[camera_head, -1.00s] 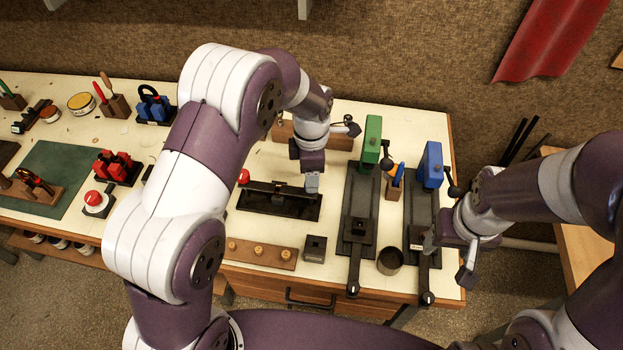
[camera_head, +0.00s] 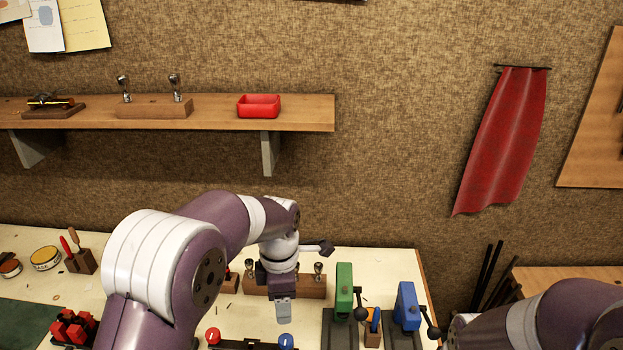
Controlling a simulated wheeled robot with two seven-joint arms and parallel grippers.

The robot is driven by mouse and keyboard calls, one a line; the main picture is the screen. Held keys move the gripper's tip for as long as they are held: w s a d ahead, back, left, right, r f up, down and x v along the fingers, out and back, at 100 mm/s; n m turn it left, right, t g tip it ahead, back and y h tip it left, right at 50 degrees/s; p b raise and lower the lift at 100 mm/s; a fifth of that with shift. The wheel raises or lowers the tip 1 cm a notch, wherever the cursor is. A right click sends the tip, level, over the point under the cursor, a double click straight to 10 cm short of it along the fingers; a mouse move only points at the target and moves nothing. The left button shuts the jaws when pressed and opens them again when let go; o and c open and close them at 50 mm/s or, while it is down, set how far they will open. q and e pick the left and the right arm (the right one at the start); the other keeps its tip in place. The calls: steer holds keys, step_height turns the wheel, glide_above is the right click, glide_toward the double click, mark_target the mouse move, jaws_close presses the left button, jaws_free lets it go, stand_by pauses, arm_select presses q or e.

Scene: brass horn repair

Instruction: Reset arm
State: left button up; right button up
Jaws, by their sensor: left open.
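My left arm reaches in from the left. Its gripper (camera_head: 283,312) points down over the white workbench (camera_head: 375,258). It is open, with nothing seen between its fingers, in front of a wooden block (camera_head: 312,287) with metal pegs. A black fixture (camera_head: 250,344) with a red knob (camera_head: 212,336) and a blue knob (camera_head: 286,341) shows just below it, cut by the bottom edge. My right arm (camera_head: 570,315) is at the lower right; its gripper is out of the picture.
A green-topped device (camera_head: 344,290) and a blue-topped one (camera_head: 407,305) stand right of my left gripper. A wall shelf (camera_head: 215,117) holds a red tray (camera_head: 258,106). A red cloth (camera_head: 505,140) hangs at the right. Tools in holders stand at the left.

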arm_select(q)
steer(key=s+a+m, duration=0.3)
steer(key=s+m, duration=0.2)
steer(key=m, duration=0.2)
steer(key=s+a+f+m+t, duration=0.1)
steer(key=s+a+m, duration=0.2)
steer(key=s+m, duration=0.3)
steer(key=s+a+f+m, duration=0.1)
steer(key=s+a+m, duration=0.2)
steer(key=s+m, duration=0.3)
steer(key=shift+f+m, duration=0.25)
steer(key=shift+m, duration=0.55)
